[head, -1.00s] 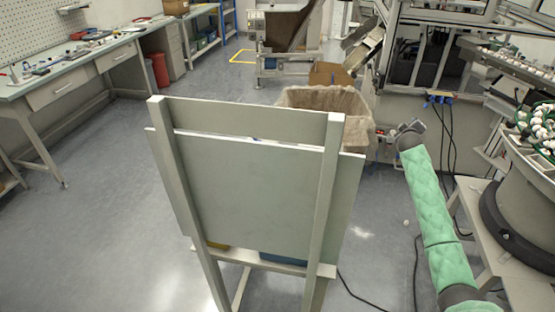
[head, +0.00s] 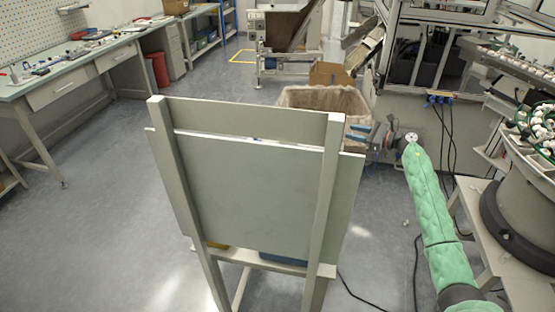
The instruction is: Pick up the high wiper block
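I cannot make out the high wiper block in the head view. My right arm, in a green padded sleeve, reaches up from the lower right. My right gripper (head: 351,132) points left, beside the cloth-lined bin and past the right post of the upright board. Its two blue fingers show with a gap between them, and I see nothing held there. My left gripper is not in view.
A pale upright board (head: 260,200) on a frame fills the middle front. Behind it stands a cloth-lined bin (head: 310,97). A round feeder (head: 525,215) stands at right, a workbench (head: 75,72) at left. Floor between workbench and board is clear.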

